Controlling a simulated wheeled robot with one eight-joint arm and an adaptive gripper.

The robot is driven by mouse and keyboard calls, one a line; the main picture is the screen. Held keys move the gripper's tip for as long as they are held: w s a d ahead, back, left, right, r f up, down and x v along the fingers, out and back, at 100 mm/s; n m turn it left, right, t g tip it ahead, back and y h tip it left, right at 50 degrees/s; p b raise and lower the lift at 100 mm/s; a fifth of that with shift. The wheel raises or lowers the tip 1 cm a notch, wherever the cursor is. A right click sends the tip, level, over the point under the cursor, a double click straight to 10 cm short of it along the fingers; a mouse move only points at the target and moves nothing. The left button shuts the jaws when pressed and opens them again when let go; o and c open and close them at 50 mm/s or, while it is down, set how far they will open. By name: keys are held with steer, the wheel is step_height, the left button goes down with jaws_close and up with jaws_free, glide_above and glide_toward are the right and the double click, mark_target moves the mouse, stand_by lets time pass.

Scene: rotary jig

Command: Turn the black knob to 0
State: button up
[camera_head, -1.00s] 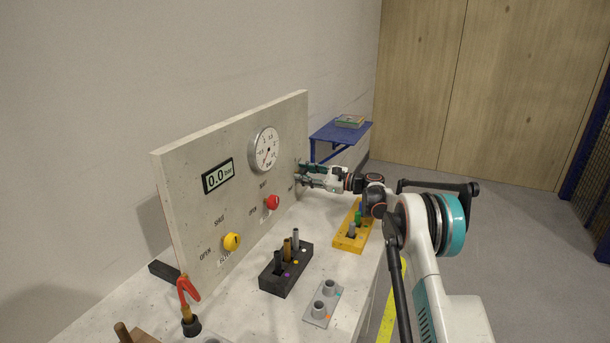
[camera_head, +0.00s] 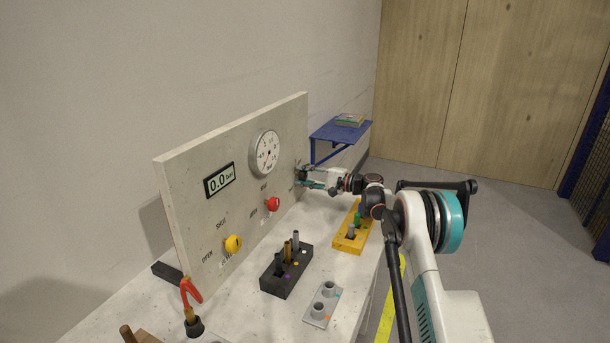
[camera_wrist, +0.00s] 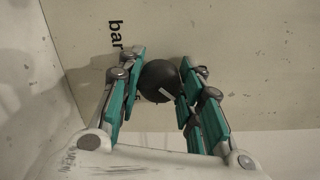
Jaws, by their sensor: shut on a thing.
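The round black knob (camera_wrist: 158,82) with a pale mark on its lower right sits on the pale panel (camera_head: 235,160). In the wrist view my gripper (camera_wrist: 160,72) has one teal-padded finger on each side of the knob and is shut on it. In the head view my gripper (camera_head: 304,178) is at the panel's right end, and its fingers largely hide the knob. The knob's scale cannot be read. The letters "bar" show on the panel beside the knob in the wrist view.
The panel carries a display (camera_head: 219,180) reading 0.0 bar, a round gauge (camera_head: 266,152), a red knob (camera_head: 273,204) and a yellow knob (camera_head: 233,244). A black block (camera_head: 287,284), a yellow block (camera_head: 346,241) and a grey holder (camera_head: 322,305) stand on the table before it.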

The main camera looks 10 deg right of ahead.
steer(key=n, duration=0.4)
steer(key=shift+f, duration=0.1)
steer(key=shift+n+t+p, duration=0.3)
steer(key=shift+n+p, duration=0.1)
steer(key=shift+n, duration=1.6)
steer(key=shift+f, duration=0.1)
steer(key=shift+h, duration=0.3)
steer(key=o, duration=1.1)
steer(key=shift+c, duration=0.2)
